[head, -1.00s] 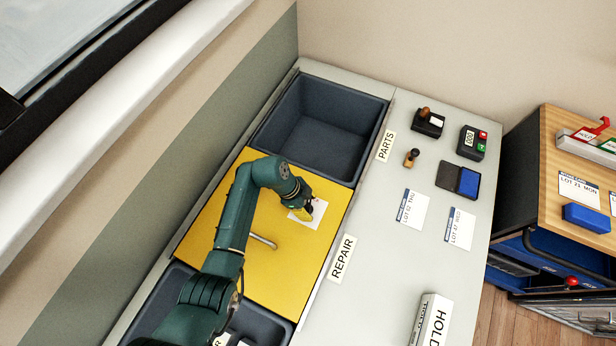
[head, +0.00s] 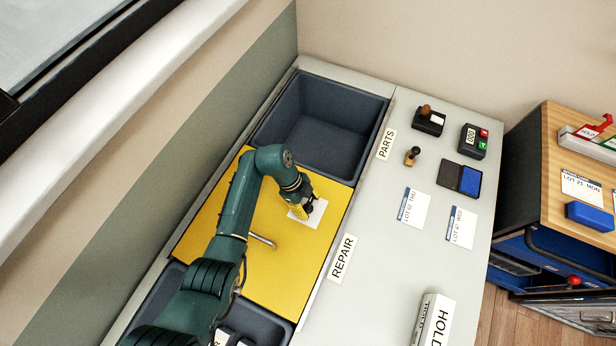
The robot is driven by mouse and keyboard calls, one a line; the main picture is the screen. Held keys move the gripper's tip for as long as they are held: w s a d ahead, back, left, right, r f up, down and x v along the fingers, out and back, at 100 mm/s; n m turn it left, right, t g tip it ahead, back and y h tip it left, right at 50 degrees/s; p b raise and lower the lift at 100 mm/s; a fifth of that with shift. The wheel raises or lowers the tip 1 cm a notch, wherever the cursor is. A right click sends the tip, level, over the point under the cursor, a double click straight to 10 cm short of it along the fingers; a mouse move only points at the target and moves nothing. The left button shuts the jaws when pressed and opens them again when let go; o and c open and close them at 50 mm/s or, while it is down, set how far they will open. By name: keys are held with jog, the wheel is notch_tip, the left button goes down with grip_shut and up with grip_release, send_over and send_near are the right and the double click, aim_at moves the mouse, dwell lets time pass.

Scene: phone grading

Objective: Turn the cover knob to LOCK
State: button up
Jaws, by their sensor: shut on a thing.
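The yellow cover (head: 285,275) lies flat over the middle bin beside the REPAIR label. A white plate or label (head: 318,217) is on its upper right part, mostly behind my gripper. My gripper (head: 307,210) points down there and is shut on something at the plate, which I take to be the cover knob. The knob itself and the fingertips are largely hidden, and the knob's setting cannot be read. A metal bar handle (head: 262,241) sits on the cover's middle.
An open empty dark bin (head: 322,125) by the PARTS label is behind the cover. Another dark bin (head: 283,325) is in front, partly under my arm. Stamps, an ink pad (head: 459,180), lot cards and a HOLD block (head: 433,320) stand on the counter at right.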

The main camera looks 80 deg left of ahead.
jog(key=o, duration=1.2)
jog(key=v, duration=1.2)
jog(key=shift+d+r, duration=0.1)
jog(key=shift+w, duration=0.1)
